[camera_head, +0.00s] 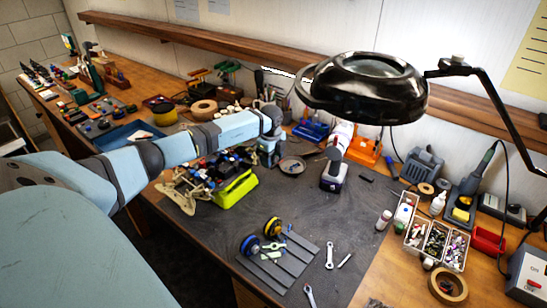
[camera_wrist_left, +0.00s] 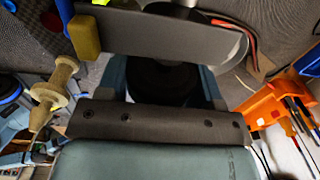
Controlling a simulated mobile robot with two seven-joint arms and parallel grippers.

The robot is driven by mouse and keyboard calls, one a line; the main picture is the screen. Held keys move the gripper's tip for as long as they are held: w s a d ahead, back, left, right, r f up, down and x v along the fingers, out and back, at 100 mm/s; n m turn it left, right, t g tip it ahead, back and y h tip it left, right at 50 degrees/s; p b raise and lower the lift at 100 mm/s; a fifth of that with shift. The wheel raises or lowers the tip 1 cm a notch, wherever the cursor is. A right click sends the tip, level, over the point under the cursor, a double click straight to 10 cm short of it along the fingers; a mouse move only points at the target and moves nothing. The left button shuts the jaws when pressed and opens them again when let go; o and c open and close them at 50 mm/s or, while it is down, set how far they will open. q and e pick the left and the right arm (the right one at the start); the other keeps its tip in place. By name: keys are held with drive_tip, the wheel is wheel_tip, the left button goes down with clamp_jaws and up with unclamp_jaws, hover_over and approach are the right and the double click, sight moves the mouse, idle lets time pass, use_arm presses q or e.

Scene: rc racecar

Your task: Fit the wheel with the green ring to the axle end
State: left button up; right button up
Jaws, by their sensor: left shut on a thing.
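My left gripper (camera_head: 268,158) points down above the workbench mat, just right of the car. In the left wrist view, a dark round thing (camera_wrist_left: 165,78) like a wheel is between its fingers. The gripper is shut on it; no green ring shows from this side. The car chassis (camera_head: 192,188), with a bright yellow-green part (camera_head: 236,190), stands on the mat left of the gripper. I cannot make out the axle end. A blue-ringed wheel (camera_head: 250,245) and a yellow-ringed wheel (camera_head: 272,228) stand on a grey slatted rack. My right gripper is not in view.
A round dish (camera_head: 291,166) and an upright cordless drill (camera_head: 335,168) stand right of the gripper. A black lamp head (camera_head: 368,88) hangs over the bench. Wrenches (camera_head: 329,255) lie at the front. The middle of the mat (camera_head: 330,215) is mostly clear.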

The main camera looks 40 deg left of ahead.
use_arm(q)
drive_tip(key=shift+a, duration=0.55)
drive_tip(key=o, duration=1)
drive_tip(key=r+b, duration=0.1)
drive_tip(key=r, duration=0.5)
drive_tip(key=r+b, duration=0.1)
drive_tip(key=r, duration=0.6)
drive_tip(key=shift+s, duration=0.2)
drive_tip(key=shift+r, duration=0.45)
